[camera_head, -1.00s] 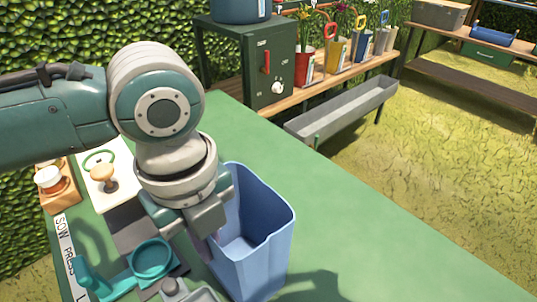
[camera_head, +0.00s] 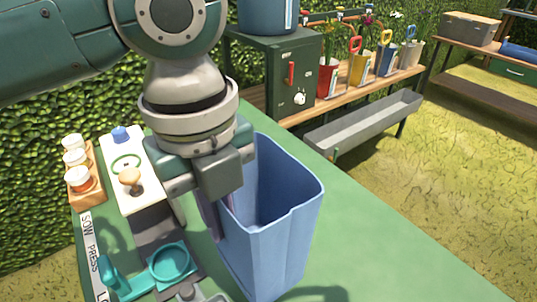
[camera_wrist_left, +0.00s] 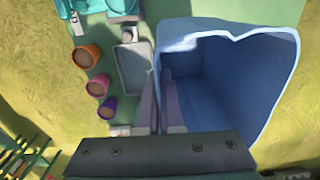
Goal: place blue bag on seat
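The blue open-topped container, which I take for the blue bag (camera_head: 275,230), is upright in the middle of the head view. It also fills the right of the left wrist view (camera_wrist_left: 235,85). My left gripper (camera_head: 218,215) is at its left wall. In the wrist view the two fingers (camera_wrist_left: 160,115) are closed around that wall, with the rim between them. The container appears raised above the green table, with a shadow to its lower right. No seat can be made out for certain. My right gripper is not in view.
The green table (camera_head: 400,262) is clear to the right. A teal ring holder (camera_head: 190,255), white board (camera_head: 125,192) and wooden jar rack (camera_head: 92,195) are on the left. A green cabinet (camera_head: 265,75) stands behind, beside a grey trough (camera_head: 365,122).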

